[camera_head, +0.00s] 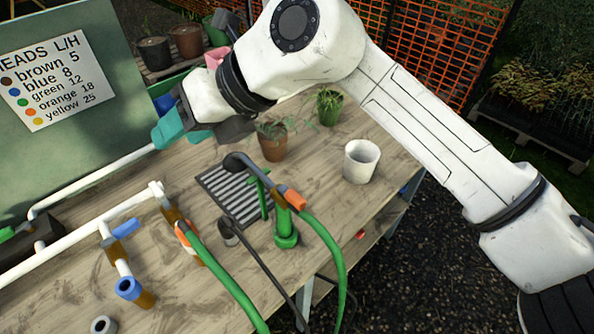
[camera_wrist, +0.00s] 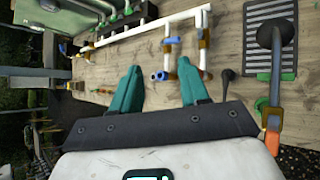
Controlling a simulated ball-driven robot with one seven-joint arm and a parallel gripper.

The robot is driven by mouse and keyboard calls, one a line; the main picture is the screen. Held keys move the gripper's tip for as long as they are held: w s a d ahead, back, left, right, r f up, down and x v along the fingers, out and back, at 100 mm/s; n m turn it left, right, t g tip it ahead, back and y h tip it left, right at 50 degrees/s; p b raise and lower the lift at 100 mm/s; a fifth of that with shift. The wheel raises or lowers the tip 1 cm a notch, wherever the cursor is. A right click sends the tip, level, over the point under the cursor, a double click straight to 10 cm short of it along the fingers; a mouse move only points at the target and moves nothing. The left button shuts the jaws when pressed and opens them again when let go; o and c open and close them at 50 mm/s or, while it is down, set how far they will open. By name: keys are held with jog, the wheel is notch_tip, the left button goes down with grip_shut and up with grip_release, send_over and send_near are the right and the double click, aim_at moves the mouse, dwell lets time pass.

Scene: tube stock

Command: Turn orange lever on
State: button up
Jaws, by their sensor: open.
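The orange lever (camera_head: 184,234) is at a brass valve on the white pipe, beside the top of a green hose, in the head view. The lever is too small to make out clearly in the wrist view, where the brass valve (camera_wrist: 204,42) shows. A blue lever (camera_head: 125,228) is on the neighbouring valve to its left; it also shows in the wrist view (camera_wrist: 172,40). My gripper (camera_head: 178,132) is open and empty, with teal fingers, above the back of the table and apart from both levers. The fingers also show spread in the wrist view (camera_wrist: 159,64).
A grey tray (camera_head: 213,181), a green tap stand (camera_head: 286,238) with an orange hose connector (camera_head: 295,199), a potted plant (camera_head: 272,140) and a white pot (camera_head: 360,162) stand right of the valves. A green signboard (camera_head: 120,130) rises at back left. Bare wood lies between.

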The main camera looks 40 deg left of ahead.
jog(key=w+d+f+t+h, duration=0.4)
jog(key=w+d+h, duration=0.1)
jog(key=w, duration=0.1)
jog(key=t+h, duration=0.2)
jog(key=h, duration=0.2)
send_over(296, 196)
notch_tip(296, 196, down, 10)
jog(key=p, duration=0.2)
jog(key=shift+p, duration=0.3)
jog(key=shift+c, duration=0.3)
grip_shut()
